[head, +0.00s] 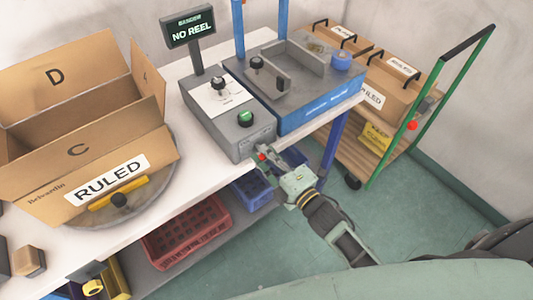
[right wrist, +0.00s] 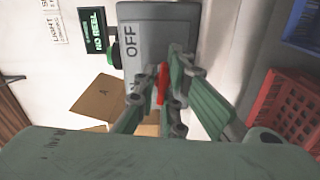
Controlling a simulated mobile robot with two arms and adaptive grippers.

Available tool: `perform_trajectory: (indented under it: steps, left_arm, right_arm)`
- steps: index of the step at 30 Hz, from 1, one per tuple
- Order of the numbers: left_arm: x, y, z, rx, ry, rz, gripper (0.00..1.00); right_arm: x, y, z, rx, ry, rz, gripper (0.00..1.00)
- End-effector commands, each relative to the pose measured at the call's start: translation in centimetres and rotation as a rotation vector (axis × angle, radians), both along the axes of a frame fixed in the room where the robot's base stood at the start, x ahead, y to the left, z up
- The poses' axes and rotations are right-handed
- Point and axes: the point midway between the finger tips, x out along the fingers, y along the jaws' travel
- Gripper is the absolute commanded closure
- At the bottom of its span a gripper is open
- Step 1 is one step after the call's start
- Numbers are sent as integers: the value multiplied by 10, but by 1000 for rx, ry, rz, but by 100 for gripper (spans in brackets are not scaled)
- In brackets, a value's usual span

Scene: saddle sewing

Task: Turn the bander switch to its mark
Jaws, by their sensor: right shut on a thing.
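The bander control box (head: 236,126) is grey and stands at the right end of the white table. It has a dark knob and a green button on top. Its end face, marked OFF, shows in the right wrist view (right wrist: 150,22). The bander switch is a small red lever (right wrist: 162,84) on that face; its mark cannot be made out. My right gripper (head: 266,157) is at the box's near end, its fingers (right wrist: 175,87) closed around the red lever. The fingers partly hide the lever and its lettering. My left gripper is not in view.
A display (head: 189,27) reading NO REEL stands behind the box. The blue bander (head: 318,108) is to its right. An open carton (head: 62,190) marked RULED sits on a turntable at left. A red crate (head: 187,233) is below the table; a green-framed cart (head: 428,98) stands right.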

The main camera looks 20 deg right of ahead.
Motion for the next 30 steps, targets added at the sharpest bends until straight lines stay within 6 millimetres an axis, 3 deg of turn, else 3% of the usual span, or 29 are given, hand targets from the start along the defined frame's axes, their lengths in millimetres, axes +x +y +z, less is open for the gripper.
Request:
perform_trajectory:
  steps: [30]
  left_arm:
    - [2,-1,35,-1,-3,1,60]
  right_arm:
    - [0,-2,-1,855,314,0,100]
